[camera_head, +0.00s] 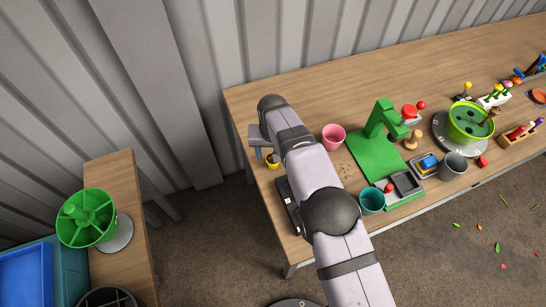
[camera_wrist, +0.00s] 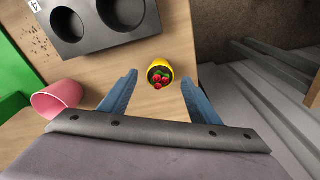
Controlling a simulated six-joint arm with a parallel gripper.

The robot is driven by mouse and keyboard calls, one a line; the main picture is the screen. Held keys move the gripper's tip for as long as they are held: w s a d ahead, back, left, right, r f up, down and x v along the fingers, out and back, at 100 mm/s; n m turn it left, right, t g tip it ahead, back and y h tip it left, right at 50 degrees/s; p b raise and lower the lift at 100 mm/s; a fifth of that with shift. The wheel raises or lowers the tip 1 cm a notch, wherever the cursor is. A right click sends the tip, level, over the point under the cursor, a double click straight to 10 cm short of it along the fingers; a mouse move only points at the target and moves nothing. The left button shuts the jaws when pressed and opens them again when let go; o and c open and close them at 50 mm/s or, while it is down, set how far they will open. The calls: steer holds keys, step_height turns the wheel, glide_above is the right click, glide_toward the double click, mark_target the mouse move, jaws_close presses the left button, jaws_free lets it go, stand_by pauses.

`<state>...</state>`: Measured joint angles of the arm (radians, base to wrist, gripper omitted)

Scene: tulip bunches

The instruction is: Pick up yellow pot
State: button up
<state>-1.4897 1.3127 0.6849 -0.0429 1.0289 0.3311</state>
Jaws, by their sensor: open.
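The yellow pot (camera_head: 273,164) is small and stands near the left end of the long wooden table, below my gripper (camera_head: 264,152) in the head view. In the wrist view the yellow pot (camera_wrist: 154,63) shows red and green contents, and its yellow rim curves around the top and right. My gripper (camera_wrist: 160,78) is open, with one blue finger on each side of the pot's near side. The fingers look apart from the pot. How high they are above the table is hard to tell. My arm hides part of the table in the head view.
A dark block with round holes (camera_wrist: 149,22) lies close to the pot. A green stand (camera_head: 374,157) is farther right. The table edge is close to the yellow pot.

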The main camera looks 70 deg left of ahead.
steer(key=shift+a+f, duration=0.1)
steer(key=shift+f, duration=1.15)
steer(key=c, duration=1.1)
steer(key=shift+r, duration=0.1)
